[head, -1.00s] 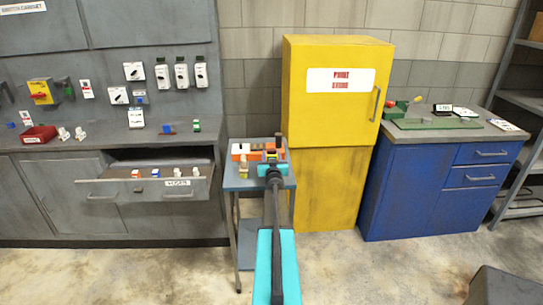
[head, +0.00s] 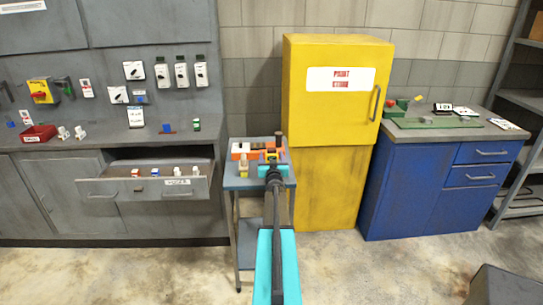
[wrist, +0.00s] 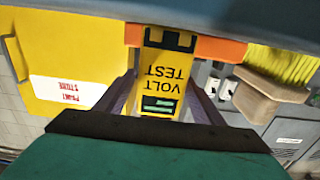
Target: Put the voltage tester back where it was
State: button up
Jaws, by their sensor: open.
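The voltage tester (wrist: 165,75) is a yellow block lettered "VOLT TEST", with a dark display, seen upside down in the wrist view. It stands between the two purple fingers of my open gripper (wrist: 163,98). Its far end meets an orange piece (wrist: 218,47); I cannot tell whether it sits in it or just in front of it. In the head view my gripper (head: 272,163) is over the small blue-grey side table (head: 237,183), beside the orange piece, and mostly hides the tester.
A brush-like thing with yellow bristles (wrist: 282,65) is close by on the side table. The yellow paint cabinet (head: 325,120) stands just right of the table. At left, an open drawer (head: 150,187) juts from the grey workbench (head: 95,141).

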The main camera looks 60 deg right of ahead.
jog(key=shift+b+v, duration=1.2)
jog(key=shift+v, duration=3.9)
